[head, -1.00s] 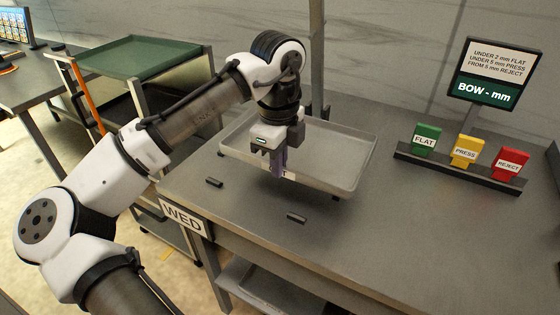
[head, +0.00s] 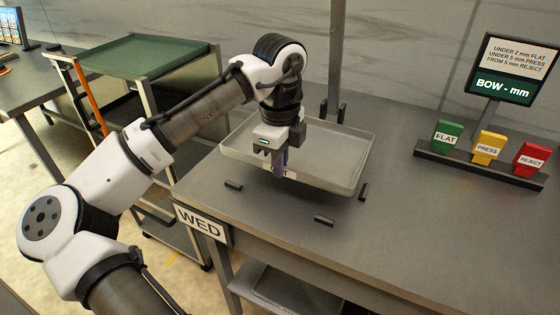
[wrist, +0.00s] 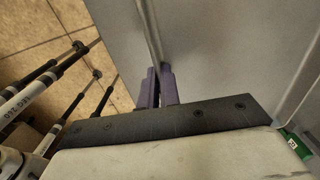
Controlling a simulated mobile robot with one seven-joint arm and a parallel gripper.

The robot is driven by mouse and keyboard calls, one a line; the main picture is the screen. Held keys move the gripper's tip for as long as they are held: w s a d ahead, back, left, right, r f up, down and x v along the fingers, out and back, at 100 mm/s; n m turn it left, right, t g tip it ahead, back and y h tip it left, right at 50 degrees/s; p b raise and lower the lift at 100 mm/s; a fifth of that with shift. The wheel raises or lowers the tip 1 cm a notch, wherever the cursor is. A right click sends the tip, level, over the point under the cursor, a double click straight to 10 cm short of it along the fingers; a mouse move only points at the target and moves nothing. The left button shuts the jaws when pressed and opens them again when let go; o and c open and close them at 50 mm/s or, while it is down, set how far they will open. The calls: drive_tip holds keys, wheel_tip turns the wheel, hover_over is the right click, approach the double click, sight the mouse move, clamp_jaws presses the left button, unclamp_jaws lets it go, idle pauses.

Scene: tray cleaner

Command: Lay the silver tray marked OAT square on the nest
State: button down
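The silver tray (head: 340,182), a shallow rectangle with a raised rim, hangs over the bench with a shadow beneath it. Only the end of its label, a "T", shows beside my fingers. My gripper (head: 281,167) is shut on its near rim; the wrist view shows the purple fingers (wrist: 157,88) on either side of the rim. Low dark blocks, apparently the nest's stops, stand on the bench: one at near left (head: 233,185), one at the front (head: 325,221), one at right (head: 363,191). The bench between them is partly hidden by the tray.
Two dark upright posts (head: 341,113) stand behind the tray by a grey column (head: 336,50). A FLAT/PRESS/REJECT block rack (head: 480,165) and a BOW display (head: 505,75) are at right. A green-topped trolley (head: 140,57) stands at left. The bench's front right is clear.

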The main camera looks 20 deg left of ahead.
sight(280, 198)
drive_tip(key=shift+p, duration=0.5)
drive_tip(key=shift+f+b, duration=1.35)
drive_tip(key=shift+f, duration=1.95)
drive_tip(key=c, duration=1.5)
unclamp_jaws()
drive_tip(key=shift+c, duration=0.2)
